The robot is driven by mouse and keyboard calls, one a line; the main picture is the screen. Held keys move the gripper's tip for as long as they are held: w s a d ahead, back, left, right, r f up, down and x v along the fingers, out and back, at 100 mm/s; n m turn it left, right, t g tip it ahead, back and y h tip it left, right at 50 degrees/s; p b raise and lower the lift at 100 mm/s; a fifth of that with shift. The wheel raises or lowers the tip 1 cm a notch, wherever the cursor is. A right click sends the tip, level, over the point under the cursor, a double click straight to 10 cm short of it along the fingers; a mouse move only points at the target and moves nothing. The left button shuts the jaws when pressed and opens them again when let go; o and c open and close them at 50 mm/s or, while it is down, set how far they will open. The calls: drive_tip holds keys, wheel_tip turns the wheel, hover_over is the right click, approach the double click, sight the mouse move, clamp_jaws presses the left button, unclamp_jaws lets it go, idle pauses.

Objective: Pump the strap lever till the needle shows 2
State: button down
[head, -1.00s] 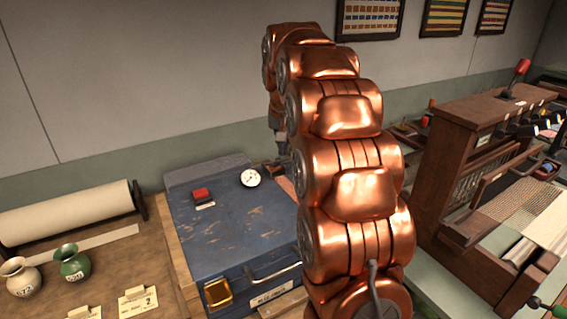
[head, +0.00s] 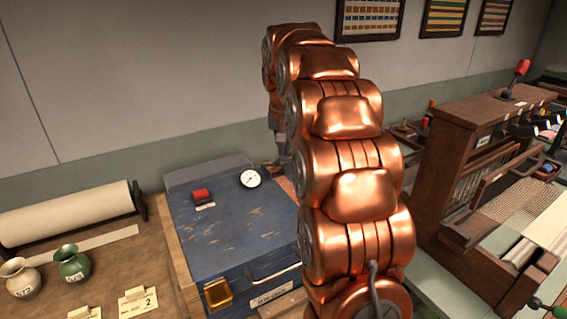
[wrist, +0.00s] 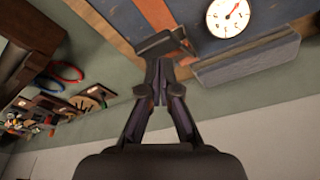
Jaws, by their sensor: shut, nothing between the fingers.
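The blue box (head: 235,235) stands on the bench. A white round dial (head: 250,178) sits at its back right; it also shows in the wrist view (wrist: 228,17), where its red needle points to the upper right. I cannot read the figure at the needle. An orange strap (wrist: 157,13) runs beside the dial. A dark flat piece, seemingly the strap lever (wrist: 158,45), lies at the strap's end. My gripper (wrist: 160,97) is shut and empty, its tips close to this piece; I cannot tell if they touch. In the head view my arm hides most of that area.
A red button (head: 201,195) is on the box lid. A paper roll (head: 70,212) and two vases (head: 74,263) are at the left. A wooden loom (head: 450,170) stands close on the right. The wall is behind the box.

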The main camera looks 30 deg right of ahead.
sight(285, 164)
drive_tip(key=shift+f, duration=0.2)
drive_tip(key=shift+s+f+b, duration=0.2)
drive_tip(key=shift+f+b, duration=0.6)
drive_tip(key=shift+f, duration=0.5)
drive_tip(key=shift+s+f+b, duration=0.2)
drive_tip(key=shift+f+b, duration=0.55)
drive_tip(key=shift+f, duration=0.5)
drive_tip(key=shift+w+d+r+p+v, duration=0.1)
drive_tip(key=shift+w+d+p+v, duration=0.3)
drive_tip(key=shift+v, duration=1.1)
drive_tip(key=shift+w+r+p+v, duration=0.15)
drive_tip(key=shift+p+v, duration=0.5)
drive_tip(key=shift+v, duration=0.85)
drive_tip(key=shift+w+d+p+v, duration=0.25)
drive_tip(key=shift+p+v, duration=0.25)
drive_tip(key=shift+v, duration=0.95)
drive_tip(key=shift+w+a, duration=0.1)
drive_tip(key=shift+a+p+x, duration=0.15)
drive_tip(key=shift+p+x, duration=0.4)
drive_tip(key=shift+x, duration=0.4)
drive_tip(key=shift+a+p+x, duration=0.1)
drive_tip(key=shift+p+x, duration=0.4)
drive_tip(key=shift+x, duration=0.45)
